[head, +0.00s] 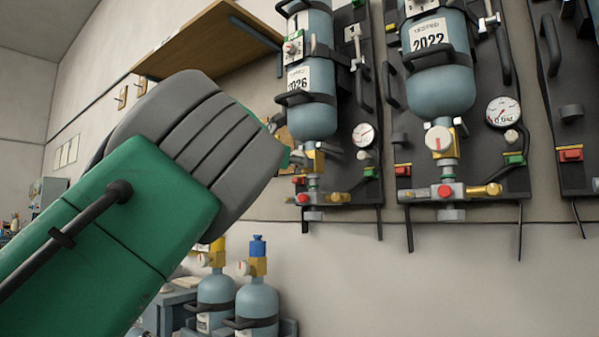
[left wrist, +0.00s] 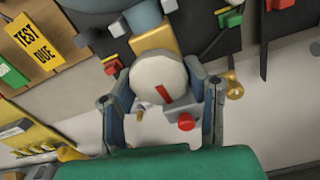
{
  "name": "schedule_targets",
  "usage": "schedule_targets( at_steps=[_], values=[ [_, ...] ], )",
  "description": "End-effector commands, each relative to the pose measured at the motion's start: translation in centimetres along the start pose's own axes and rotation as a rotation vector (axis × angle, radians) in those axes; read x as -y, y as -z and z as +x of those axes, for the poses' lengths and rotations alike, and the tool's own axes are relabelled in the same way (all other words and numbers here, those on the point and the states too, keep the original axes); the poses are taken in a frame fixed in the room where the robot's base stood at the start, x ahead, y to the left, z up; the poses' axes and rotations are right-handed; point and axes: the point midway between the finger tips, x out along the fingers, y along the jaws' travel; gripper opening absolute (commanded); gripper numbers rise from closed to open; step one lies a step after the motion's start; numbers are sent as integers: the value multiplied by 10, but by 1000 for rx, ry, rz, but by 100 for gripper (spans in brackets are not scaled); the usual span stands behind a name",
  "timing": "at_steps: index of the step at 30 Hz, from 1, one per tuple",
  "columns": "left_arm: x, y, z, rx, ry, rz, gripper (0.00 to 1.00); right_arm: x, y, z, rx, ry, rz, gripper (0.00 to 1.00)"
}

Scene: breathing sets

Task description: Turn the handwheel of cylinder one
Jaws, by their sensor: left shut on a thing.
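A blue-grey cylinder (head: 313,113) with a label ending in 26 hangs upside down on the left wall panel, its brass valve (head: 315,160) at the bottom. My left gripper (head: 297,158) reaches that valve from the left, its fingers mostly hidden behind my arm in the head view. In the left wrist view, the round white handwheel (left wrist: 158,84) with a red mark sits between the fingers of my left gripper (left wrist: 162,77), which are shut on its sides. The handwheel is hidden in the head view. My right gripper is not in view.
A second cylinder (head: 438,85) marked 2022, with its own white handwheel (head: 439,139), hangs to the right. Gauges (head: 503,112) and hoses sit beside it. A wooden shelf (head: 190,42) juts out above my arm. Two cylinders (head: 257,300) stand below. The wall at lower right is clear.

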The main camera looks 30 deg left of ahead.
Motion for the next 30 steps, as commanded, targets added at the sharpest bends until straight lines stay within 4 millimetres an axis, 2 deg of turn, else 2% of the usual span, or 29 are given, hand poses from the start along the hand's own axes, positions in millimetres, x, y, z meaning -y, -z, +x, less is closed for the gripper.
schedule_targets(
  at_steps=[9,22,23,24,25,30],
  values=[
    [-1,0,0,0,-2,83,12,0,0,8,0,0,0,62],
    [-1,-1,0,1,-2,91,12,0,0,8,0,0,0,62],
    [-1,-1,0,1,-2,91,44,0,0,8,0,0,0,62],
    [-1,-1,0,1,-2,91,58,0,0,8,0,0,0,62],
    [-1,-1,0,1,-2,91,62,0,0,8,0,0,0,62],
    [0,-1,0,2,-1,90,62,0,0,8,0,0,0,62]
  ],
)
